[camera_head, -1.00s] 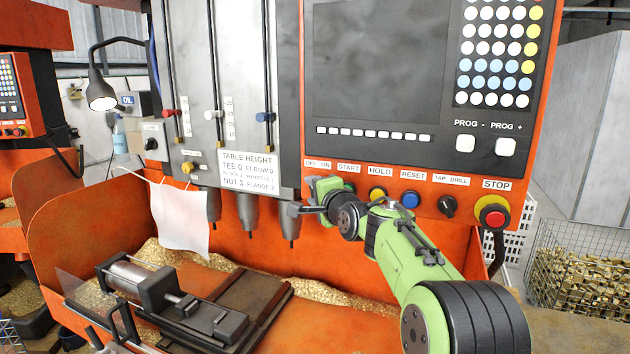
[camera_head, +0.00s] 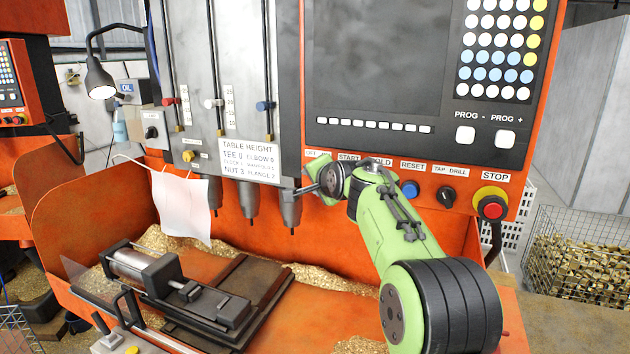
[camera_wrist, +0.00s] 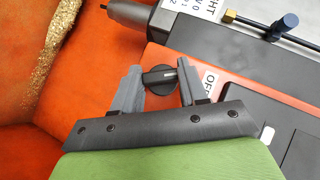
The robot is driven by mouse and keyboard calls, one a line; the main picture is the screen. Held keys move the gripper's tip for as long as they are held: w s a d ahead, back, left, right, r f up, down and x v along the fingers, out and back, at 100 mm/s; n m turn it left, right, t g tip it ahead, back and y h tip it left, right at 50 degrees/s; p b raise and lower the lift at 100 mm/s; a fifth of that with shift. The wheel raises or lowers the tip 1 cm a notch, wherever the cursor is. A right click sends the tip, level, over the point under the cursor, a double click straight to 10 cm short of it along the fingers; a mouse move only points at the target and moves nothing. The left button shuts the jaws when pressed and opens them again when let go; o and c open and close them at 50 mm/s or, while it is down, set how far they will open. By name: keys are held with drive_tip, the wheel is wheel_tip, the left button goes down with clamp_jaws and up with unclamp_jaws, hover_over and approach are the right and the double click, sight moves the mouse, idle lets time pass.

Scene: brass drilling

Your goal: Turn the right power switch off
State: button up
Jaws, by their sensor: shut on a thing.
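The right machine's power switch (camera_wrist: 160,77) is a black rotary knob with a white mark, on the orange panel beside the OFF label (camera_wrist: 210,80). In the wrist view, my gripper (camera_wrist: 159,68) has one grey finger on each side of the knob, shut on it. The knob's bar lies roughly across the gap between the fingers. In the head view, my gripper (camera_head: 312,188) is at the panel's lower left corner.
Along the same panel are a blue reset button (camera_head: 410,189), a black tap drill knob (camera_head: 446,197) and a red stop button (camera_head: 491,207). Drill spindles (camera_head: 250,197) hang just left of my gripper. A vise (camera_head: 150,275) stands on the machine bed below.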

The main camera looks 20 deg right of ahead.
drive_tip(key=o, duration=1.1)
drive_tip(key=shift+c, duration=0.2)
drive_tip(key=b+v, duration=0.3)
drive_tip(key=v, duration=1.2)
drive_tip(key=shift+s+r+b, duration=0.2)
drive_tip(key=shift+s+b, duration=0.1)
drive_tip(key=shift+b, duration=0.05)
